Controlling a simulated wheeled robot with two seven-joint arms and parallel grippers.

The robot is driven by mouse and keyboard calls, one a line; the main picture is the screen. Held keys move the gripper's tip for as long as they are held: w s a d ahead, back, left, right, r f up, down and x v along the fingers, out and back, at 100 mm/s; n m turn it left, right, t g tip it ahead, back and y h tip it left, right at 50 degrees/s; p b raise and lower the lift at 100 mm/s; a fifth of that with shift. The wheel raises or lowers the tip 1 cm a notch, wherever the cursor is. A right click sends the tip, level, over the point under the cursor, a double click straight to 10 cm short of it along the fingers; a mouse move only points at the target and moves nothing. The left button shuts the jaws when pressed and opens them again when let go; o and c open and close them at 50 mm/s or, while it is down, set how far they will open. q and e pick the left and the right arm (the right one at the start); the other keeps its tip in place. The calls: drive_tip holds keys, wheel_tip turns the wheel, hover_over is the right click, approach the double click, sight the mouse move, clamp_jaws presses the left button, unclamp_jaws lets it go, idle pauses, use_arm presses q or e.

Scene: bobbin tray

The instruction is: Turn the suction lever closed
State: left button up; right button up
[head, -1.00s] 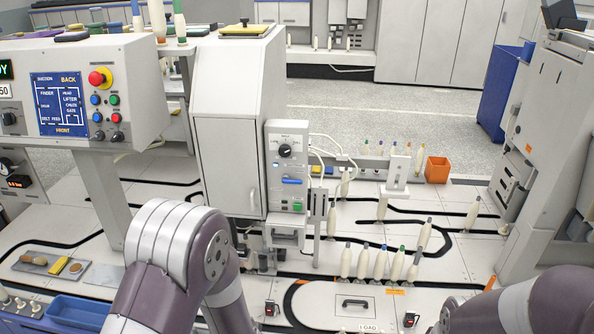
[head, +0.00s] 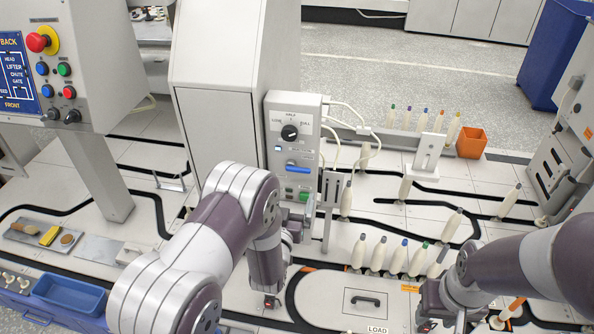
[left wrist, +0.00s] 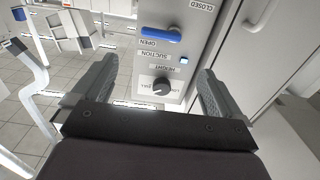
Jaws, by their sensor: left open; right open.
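The suction lever is a blue handle (head: 297,168) on the front of a grey control box (head: 293,118), lying crosswise. In the left wrist view the blue lever (left wrist: 161,34) lies beside the word OPEN, with CLOSED printed farther off. My left gripper (left wrist: 156,78) is open and empty, its fingers spread on both sides of the box face and apart from the lever. In the head view my left gripper (head: 300,212) is just below the box, partly hidden by my arm. My right gripper (head: 455,318) is low at the right, its fingers mostly hidden.
A black knob (head: 290,132) sits above the lever and a green button (head: 303,196) below it. Cables (head: 345,118) loop from the box's right side. Several bobbins (head: 377,256) stand in a row. A white cabinet (head: 225,130) stands left of the box.

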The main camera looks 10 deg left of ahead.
sight(298, 170)
use_arm(q)
drive_tip(key=w, duration=1)
drive_tip(key=shift+w+f, duration=0.1)
drive_tip(key=shift+f, duration=0.05)
drive_tip(key=c, duration=1.1)
